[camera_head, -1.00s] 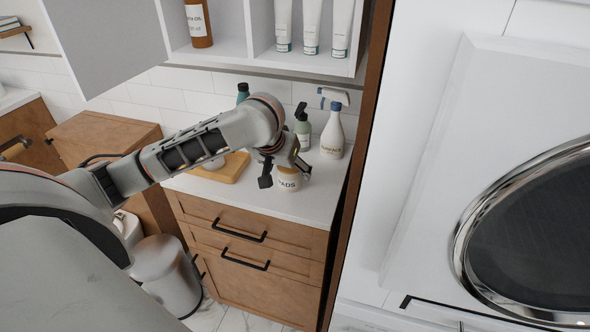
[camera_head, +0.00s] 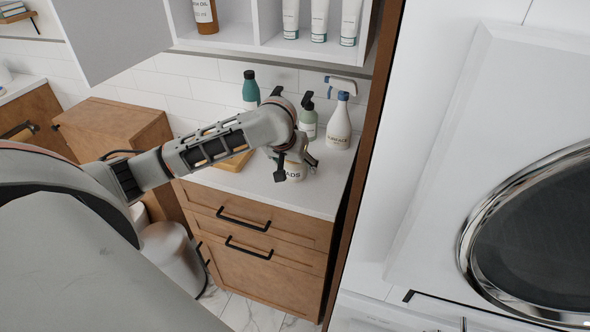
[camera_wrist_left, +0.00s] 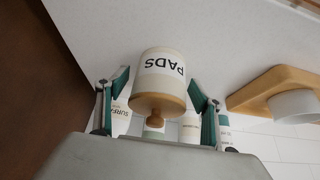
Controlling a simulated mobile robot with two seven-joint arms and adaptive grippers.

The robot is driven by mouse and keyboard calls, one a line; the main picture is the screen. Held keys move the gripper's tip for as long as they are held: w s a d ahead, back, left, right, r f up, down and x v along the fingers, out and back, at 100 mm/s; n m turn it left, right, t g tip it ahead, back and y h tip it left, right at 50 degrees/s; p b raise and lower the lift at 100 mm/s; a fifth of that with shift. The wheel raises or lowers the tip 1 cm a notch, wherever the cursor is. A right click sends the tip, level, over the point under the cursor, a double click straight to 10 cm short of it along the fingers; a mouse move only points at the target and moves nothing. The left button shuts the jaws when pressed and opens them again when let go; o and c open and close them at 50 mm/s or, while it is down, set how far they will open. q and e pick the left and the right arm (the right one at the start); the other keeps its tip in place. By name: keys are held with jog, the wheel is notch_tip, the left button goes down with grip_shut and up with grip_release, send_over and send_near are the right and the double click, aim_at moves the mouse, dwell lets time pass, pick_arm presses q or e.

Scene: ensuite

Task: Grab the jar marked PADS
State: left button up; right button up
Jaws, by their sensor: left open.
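The PADS jar (camera_head: 294,172) is white with a wooden lid and stands on the white counter near its front right part. In the left wrist view the PADS jar (camera_wrist_left: 160,75) shows upside down, with its lid knob towards my gripper. My left gripper (camera_head: 296,170) is over the jar in the head view. In the left wrist view its two green-padded fingers (camera_wrist_left: 160,88) are open, one on each side of the jar, with gaps visible. My right gripper is not in view.
A white spray bottle (camera_head: 340,122), a green pump bottle (camera_head: 308,122) and a teal bottle (camera_head: 251,90) stand behind at the wall. A wooden tray (camera_head: 235,162) lies left of the jar. An open cabinet (camera_head: 228,42) hangs above. A tall wooden panel (camera_head: 366,150) bounds the right.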

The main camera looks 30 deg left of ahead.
pick_arm(q)
jog(key=shift+r, duration=0.1)
jog(key=c, duration=1.7)
jog(key=shift+c, duration=0.2)
